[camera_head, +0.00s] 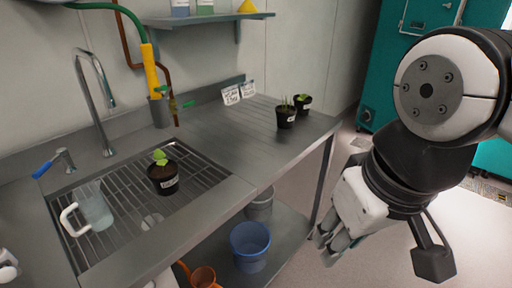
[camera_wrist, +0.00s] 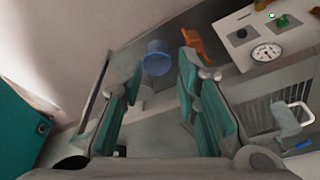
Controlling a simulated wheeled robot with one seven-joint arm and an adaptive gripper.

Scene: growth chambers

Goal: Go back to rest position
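My arm is folded at the right of the head view. My gripper (camera_head: 328,246) hangs beside the bench's right end, over the floor, with its fingers pointing down and left. In the wrist view the two teal fingers of my gripper (camera_wrist: 160,85) stand apart with nothing between them, so it is open and empty. It touches nothing that I can see.
The steel bench (camera_head: 226,140) has a sink rack with a potted seedling (camera_head: 163,178) and a clear pitcher (camera_head: 93,208). Two more pots (camera_head: 287,117) stand at its right end. A blue bucket (camera_head: 250,246) is on the lower shelf. A teal cabinet (camera_head: 395,70) stands behind.

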